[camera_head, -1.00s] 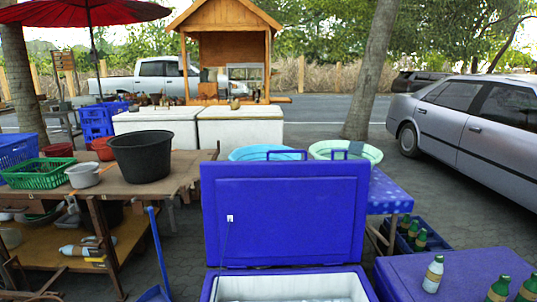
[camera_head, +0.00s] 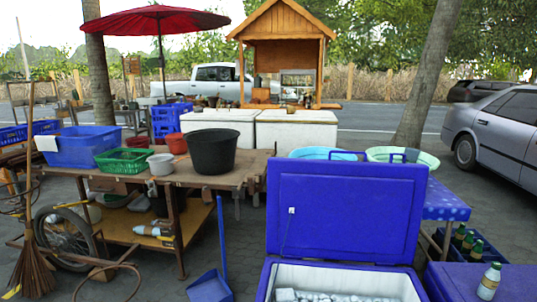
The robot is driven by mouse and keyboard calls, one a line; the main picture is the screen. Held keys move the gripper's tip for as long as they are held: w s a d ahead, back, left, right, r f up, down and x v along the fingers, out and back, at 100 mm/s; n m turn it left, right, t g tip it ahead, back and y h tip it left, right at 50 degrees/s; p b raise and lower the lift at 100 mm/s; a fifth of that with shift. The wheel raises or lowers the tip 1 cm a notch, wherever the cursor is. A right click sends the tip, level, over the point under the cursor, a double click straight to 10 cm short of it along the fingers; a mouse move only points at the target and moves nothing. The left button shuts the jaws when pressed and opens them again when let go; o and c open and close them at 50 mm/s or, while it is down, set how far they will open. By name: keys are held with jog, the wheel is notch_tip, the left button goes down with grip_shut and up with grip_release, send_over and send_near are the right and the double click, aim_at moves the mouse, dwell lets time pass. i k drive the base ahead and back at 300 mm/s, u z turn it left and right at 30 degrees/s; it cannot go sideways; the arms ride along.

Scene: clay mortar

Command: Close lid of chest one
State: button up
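A blue chest (camera_head: 262,290) with a white inside stands at the bottom centre, right in front of me. Its blue lid (camera_head: 345,215) is raised upright at the back, showing its inner face with a small white tag. Pale, lumpy contents (camera_head: 335,296) show at the bottom of the opening; the front of the chest is cut off by the frame. No label shows which chest is number one. My gripper is not in view.
A second blue chest (camera_head: 465,280) with a bottle (camera_head: 489,281) on top stands close on the right. A wooden table (camera_head: 240,172) with tubs stands left. A blue dustpan (camera_head: 210,287) and a broom (camera_head: 32,262) stand on the ground at left. Paving (camera_head: 150,285) is open between them.

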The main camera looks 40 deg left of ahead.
aim_at(365, 211)
jog(key=u, duration=0.9)
jog(key=i, duration=1)
jog(key=u, duration=0.05)
